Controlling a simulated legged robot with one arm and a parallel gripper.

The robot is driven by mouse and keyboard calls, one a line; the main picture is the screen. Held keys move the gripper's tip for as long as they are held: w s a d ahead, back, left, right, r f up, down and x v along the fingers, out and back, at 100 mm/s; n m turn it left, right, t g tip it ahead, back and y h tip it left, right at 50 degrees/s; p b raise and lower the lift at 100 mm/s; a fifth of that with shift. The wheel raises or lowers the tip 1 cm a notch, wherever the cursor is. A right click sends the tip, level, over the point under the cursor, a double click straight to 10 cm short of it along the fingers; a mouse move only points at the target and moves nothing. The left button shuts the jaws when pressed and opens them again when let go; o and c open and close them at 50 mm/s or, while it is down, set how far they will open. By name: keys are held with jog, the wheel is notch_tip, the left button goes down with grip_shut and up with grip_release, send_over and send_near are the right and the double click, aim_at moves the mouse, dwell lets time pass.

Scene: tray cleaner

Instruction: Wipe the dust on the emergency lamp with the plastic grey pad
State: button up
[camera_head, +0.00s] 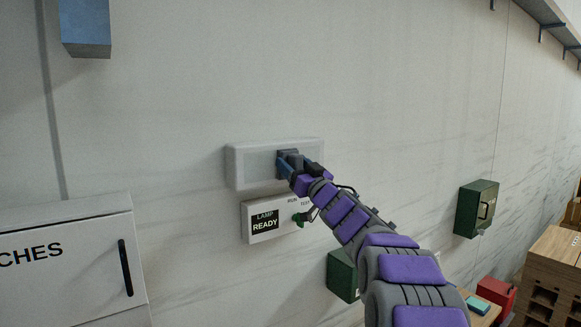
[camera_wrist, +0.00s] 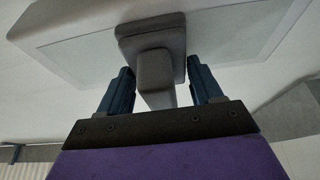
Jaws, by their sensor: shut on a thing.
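The emergency lamp (camera_head: 248,167) is a long white box with a paler front panel, fixed to the wall at the picture's middle. It also shows across the top of the wrist view (camera_wrist: 230,38). My gripper (camera_head: 290,168) is in front of the lamp's right half. In the wrist view its blue fingers (camera_wrist: 158,82) are on either side of the grey pad's handle, shut on it. The grey pad (camera_wrist: 150,28) lies against the lamp's front panel or very close to it; it also shows in the head view (camera_head: 285,155). I cannot make out any dust clearly.
A panel reading LAMP READY (camera_head: 254,236), with a green knob (camera_head: 299,219), sits just below the lamp. A white cabinet (camera_head: 70,262) stands at lower left and a blue box (camera_head: 85,28) is above it. Green boxes (camera_head: 476,208) are on the wall to the right.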

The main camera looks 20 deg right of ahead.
jog(key=shift+w+d, duration=0.35)
jog(key=shift+d, duration=0.6)
jog(key=shift+w+d, duration=0.3)
jog(key=shift+d, duration=0.6)
jog(key=shift+a, duration=0.1)
jog(key=shift+s+a+b, duration=0.75)
jog(key=shift+s+a, duration=0.05)
jog(key=shift+a, duration=1.65)
jog(key=shift+s+a+b, duration=0.7)
jog(key=shift+s+a, duration=0.1)
jog(key=shift+a, duration=1.6)
jog(key=shift+s+a+b, duration=0.75)
jog(key=shift+s+a, duration=0.05)
jog(key=shift+a, duration=1.65)
jog(key=shift+d, duration=0.1)
jog(key=shift+s+d+f, duration=0.1)
jog(key=shift+s+d, duration=0.1)
jog(key=shift+s, duration=0.3)
jog(key=shift+s+d+p, duration=0.15)
jog(key=shift+s+d, duration=0.1)
jog(key=shift+s, duration=0.55)
jog(key=shift+s+d+p, duration=0.1)
jog(key=shift+s+d, duration=0.1)
jog(key=shift+s, duration=0.55)
jog(key=shift+s+d+p, duration=0.15)
jog(key=shift+s+d, duration=0.1)
jog(key=shift+s, duration=0.55)
